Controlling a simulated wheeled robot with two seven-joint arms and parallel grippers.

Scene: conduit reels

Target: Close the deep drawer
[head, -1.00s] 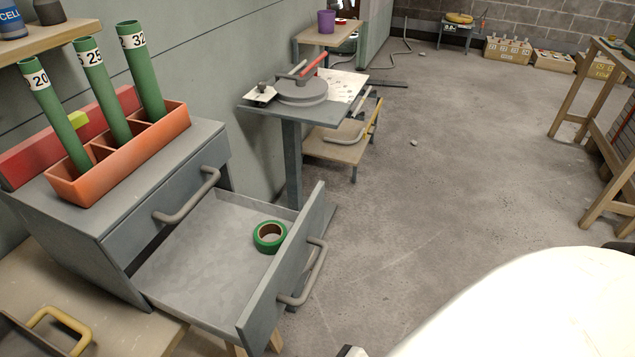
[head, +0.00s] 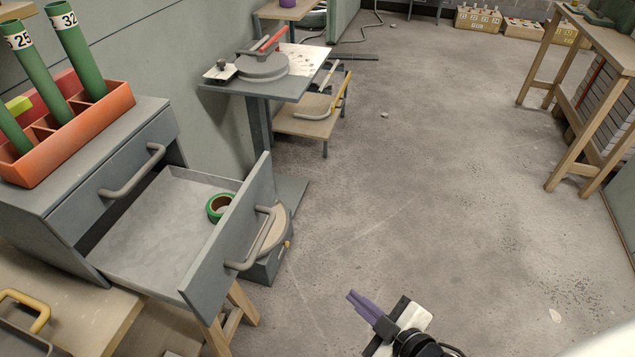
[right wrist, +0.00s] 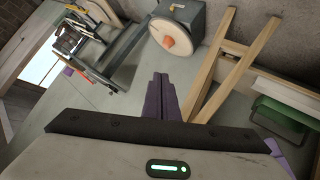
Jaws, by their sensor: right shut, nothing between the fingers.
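The deep drawer (head: 150,235) is the lower, grey drawer of the small cabinet, and it stands pulled far out. Its front panel (head: 232,225) carries a curved grey handle (head: 258,240). A roll of green tape (head: 219,207) lies inside near the front. The upper drawer (head: 115,190) is shut. My right gripper (head: 362,305), with purple fingers, is shut and empty, low in the head view, to the right of the drawer front and apart from it. The fingers also show in the right wrist view (right wrist: 162,98). My left gripper is out of view.
An orange tray (head: 85,118) with labelled green tubes stands on the cabinet. A pedestal with a bender (head: 262,68) is behind the drawer. A grey box with a round disc (head: 270,250) sits on the floor beyond the drawer front. Floor to the right is open.

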